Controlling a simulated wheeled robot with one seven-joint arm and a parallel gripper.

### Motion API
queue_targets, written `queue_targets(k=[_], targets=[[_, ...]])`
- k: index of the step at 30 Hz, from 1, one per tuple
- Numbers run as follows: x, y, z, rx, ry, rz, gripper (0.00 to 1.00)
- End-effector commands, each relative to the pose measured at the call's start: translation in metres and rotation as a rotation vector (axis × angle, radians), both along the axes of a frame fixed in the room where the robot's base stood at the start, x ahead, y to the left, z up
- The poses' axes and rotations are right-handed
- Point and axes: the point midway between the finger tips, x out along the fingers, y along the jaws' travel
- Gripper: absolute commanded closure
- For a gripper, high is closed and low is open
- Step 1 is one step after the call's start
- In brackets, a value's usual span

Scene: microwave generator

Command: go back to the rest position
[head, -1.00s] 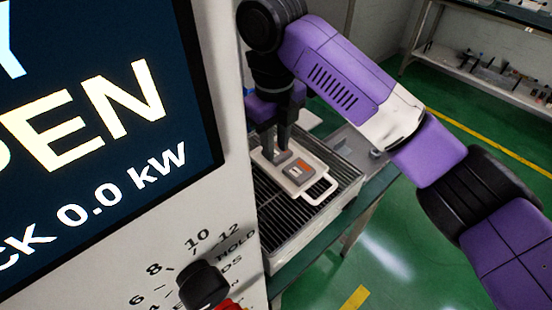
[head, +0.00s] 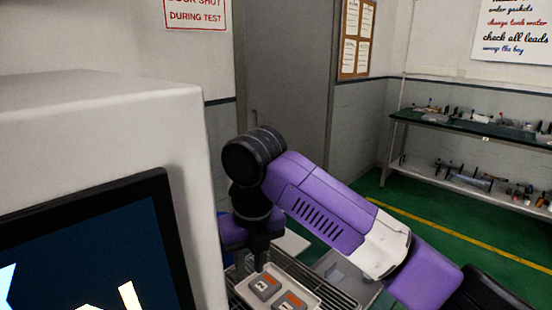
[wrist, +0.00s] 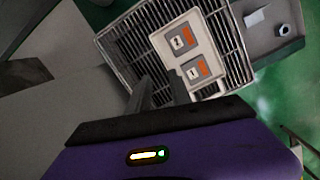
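My gripper (wrist: 161,84) shows at the bottom middle of the wrist view, its two dark fingers apart with nothing seen between them. It points toward a pale tray (wrist: 159,36) holding two grey blocks with orange patches, one block (wrist: 183,41) above the other block (wrist: 194,71). In the head view my gripper hangs down beside the tray (head: 313,297) at the lower middle, and its fingertips are partly hidden. The blocks, one at the left (head: 265,286) and one at the right (head: 290,303), sit in the tray.
The tray lies on a wire rack (wrist: 135,45). A large pale cabinet with a dark screen (head: 90,250) fills the left of the head view. A shelf bench (head: 470,130) stands at the back right, with green floor between.

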Motion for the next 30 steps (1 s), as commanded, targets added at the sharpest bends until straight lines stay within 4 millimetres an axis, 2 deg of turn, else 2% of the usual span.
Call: queue_targets(k=[4,9,12,14,17,22,26,30], targets=[[0.028,0.050,0.027,0.271,-0.133,-0.296,0.75],[0.034,0.108,0.040,0.706,-0.091,-0.641,0.75],[0.031,0.128,0.049,0.959,0.006,-0.828,0.75],[0.028,0.134,0.053,1.090,0.076,-0.927,0.75],[0.023,0.135,0.060,1.291,0.203,-1.077,0.75],[0.013,0.116,0.065,1.588,0.427,-1.299,0.75],[0.003,0.089,0.061,1.783,0.595,-1.444,0.75],[-0.013,0.050,0.050,1.972,0.756,-1.578,0.75]])
